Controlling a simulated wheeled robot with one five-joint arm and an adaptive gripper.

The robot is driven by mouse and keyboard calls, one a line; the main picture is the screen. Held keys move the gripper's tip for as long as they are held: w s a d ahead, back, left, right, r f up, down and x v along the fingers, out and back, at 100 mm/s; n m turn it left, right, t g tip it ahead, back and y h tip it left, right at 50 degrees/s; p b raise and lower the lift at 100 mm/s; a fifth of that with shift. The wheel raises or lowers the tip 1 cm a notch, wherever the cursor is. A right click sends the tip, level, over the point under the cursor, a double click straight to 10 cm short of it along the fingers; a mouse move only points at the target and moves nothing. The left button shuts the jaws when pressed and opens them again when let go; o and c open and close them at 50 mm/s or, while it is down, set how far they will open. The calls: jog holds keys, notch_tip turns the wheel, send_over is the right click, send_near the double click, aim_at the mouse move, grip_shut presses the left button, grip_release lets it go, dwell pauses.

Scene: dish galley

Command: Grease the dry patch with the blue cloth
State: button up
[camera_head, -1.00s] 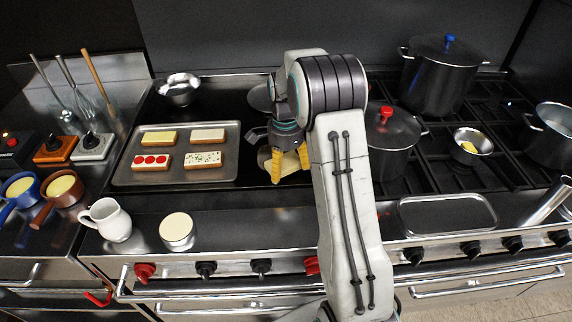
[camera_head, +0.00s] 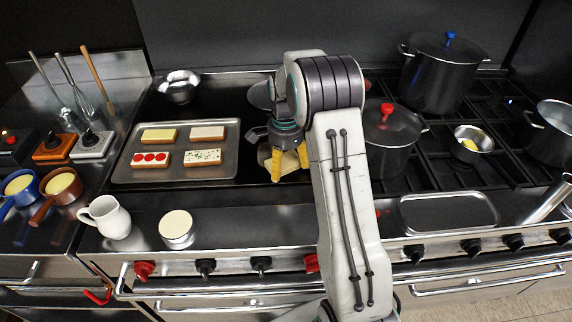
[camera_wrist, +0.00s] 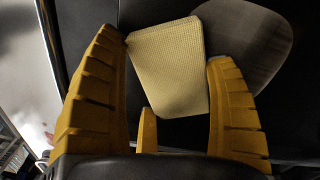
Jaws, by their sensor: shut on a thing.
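My gripper (camera_head: 290,163) is low over the dark griddle, its yellow fingers pointing down. In the wrist view my gripper (camera_wrist: 175,105) is shut on a pale yellow, woven-looking cloth (camera_wrist: 170,62), which lies between the fingers. A rounded grey-brown patch (camera_wrist: 250,38) on the griddle, likely the dry patch, lies beside and partly behind the cloth. The patch (camera_head: 260,96) is partly hidden by my arm in the head view. I see no blue cloth.
A tray (camera_head: 227,160) with several topped slabs lies left of my gripper. A metal bowl (camera_head: 180,87) stands behind it. A white jug (camera_head: 108,218) and a cream-topped pot (camera_head: 177,229) stand in front. A red-knobbed pot (camera_head: 391,140) stands close right of my arm.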

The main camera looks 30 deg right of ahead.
jog(key=shift+w+d+r+p, duration=0.1)
jog(key=shift+w+d+p, duration=0.2)
jog(key=shift+w+p, duration=0.4)
jog(key=shift+w+d+p, duration=0.35)
jog(key=shift+w+p, duration=0.15)
jog(key=shift+w, duration=0.25)
jog(key=shift+w+d+r+p, duration=0.1)
jog(key=shift+w+d+p, duration=0.2)
jog(key=shift+w+p, duration=0.4)
jog(key=shift+w+d+f+p, duration=0.1)
jog(key=shift+w+d+p, duration=0.1)
jog(key=shift+w+p, duration=0.25)
jog(key=shift+w+d+f+p, duration=0.1)
jog(key=shift+w+d+p, duration=0.1)
jog(key=shift+w, duration=0.4)
jog(key=shift+w+a, duration=0.1)
